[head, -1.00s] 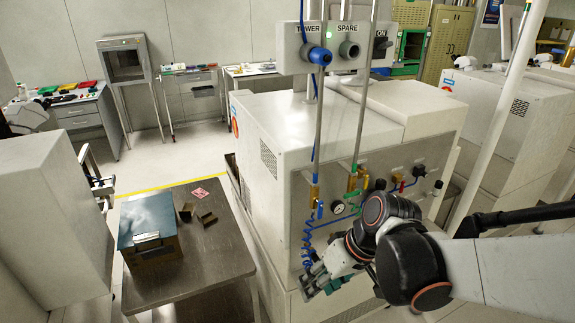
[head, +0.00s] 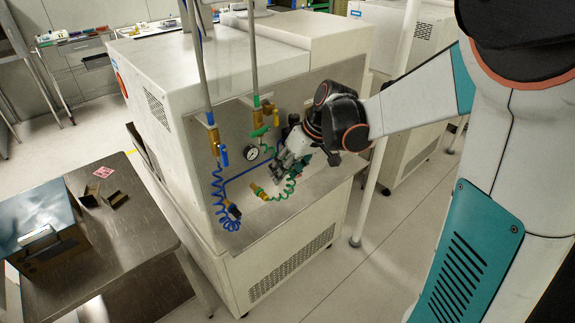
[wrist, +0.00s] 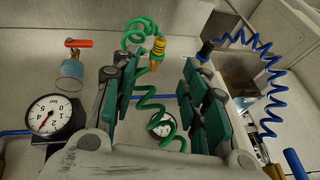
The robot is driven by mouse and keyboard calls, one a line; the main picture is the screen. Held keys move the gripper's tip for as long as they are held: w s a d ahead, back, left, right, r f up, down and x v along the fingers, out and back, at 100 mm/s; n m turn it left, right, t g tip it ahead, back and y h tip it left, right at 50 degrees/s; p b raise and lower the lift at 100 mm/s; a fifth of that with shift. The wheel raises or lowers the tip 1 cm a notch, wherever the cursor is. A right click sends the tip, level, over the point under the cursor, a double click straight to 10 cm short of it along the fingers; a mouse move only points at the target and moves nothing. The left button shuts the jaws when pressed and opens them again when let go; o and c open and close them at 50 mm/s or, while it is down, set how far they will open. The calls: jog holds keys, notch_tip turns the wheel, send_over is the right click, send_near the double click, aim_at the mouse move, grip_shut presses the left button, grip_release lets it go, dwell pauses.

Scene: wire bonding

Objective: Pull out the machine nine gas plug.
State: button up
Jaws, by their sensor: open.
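My gripper (head: 280,174) is open in front of the machine's front panel, beside a green coiled hose (head: 288,188). In the wrist view its teal-padded fingers (wrist: 160,70) stand apart, with part of the green coil (wrist: 150,102) showing between them. A brass fitting with a green end (head: 261,193) joins this hose; in the wrist view the ringed brass fitting (wrist: 158,48) appears just beyond the fingertips. I cannot tell whether the fingers touch it. A blue coiled hose (head: 217,190) ends in a dark fitting (head: 233,211) to the left. No label readable now identifies the gas plug.
A white post (head: 382,155) rises right of the machine.

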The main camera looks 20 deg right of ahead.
aim_at(267, 196)
jog(key=b+x, duration=0.3)
jog(key=x, duration=0.8)
jog(key=shift+w+f+b, duration=0.15)
jog(key=shift+f+b, duration=0.15)
jog(key=shift+b, duration=0.1)
grip_shut()
